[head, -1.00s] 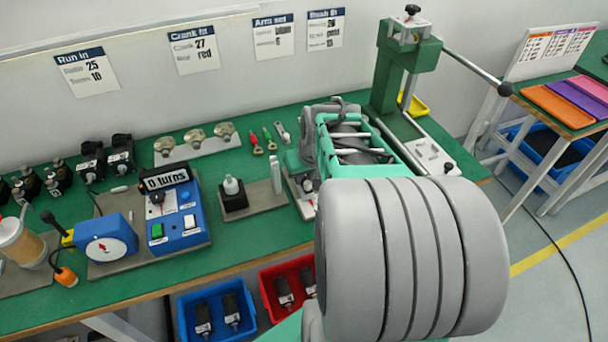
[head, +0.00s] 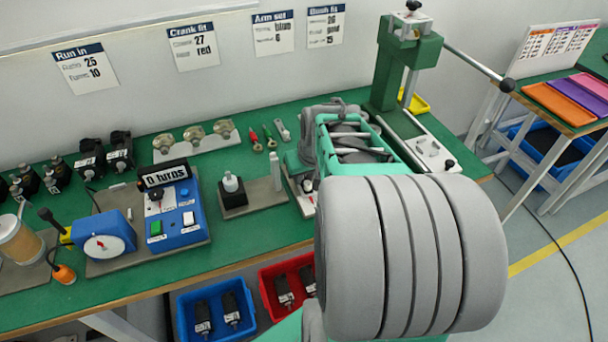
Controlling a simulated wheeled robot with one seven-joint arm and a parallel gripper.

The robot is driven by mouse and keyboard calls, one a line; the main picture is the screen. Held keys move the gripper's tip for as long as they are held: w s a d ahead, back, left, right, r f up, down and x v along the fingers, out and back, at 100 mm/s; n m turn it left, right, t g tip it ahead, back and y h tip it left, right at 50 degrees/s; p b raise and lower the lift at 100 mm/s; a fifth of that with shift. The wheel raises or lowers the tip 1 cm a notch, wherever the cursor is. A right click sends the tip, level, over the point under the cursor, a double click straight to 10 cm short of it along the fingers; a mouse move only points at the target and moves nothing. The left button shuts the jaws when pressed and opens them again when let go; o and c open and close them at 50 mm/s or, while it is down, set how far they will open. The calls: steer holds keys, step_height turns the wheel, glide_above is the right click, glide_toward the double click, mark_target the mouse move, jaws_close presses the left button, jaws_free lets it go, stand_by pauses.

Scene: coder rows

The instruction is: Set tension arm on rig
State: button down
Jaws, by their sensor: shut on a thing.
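My arm's thick grey link fills the right foreground, and its mint-green and grey wrist reaches over the green bench (head: 235,262). My gripper's fingers are hidden behind these links, so I cannot see what is between them. A small grey fixture with a white upright part (head: 306,186) shows just left of my wrist, partly covered by it. It may be the rig, but I cannot tell. I cannot make out the tension arm.
A green press (head: 400,75) stands behind my arm at the right. Blue (head: 190,322) and red (head: 268,310) bins sit below the front edge.

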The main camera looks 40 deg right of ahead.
steer(key=shift+f, duration=0.1)
steer(key=c, duration=1.2)
jaws_free()
steer(key=v, duration=0.8)
steer(key=shift+p, duration=0.3)
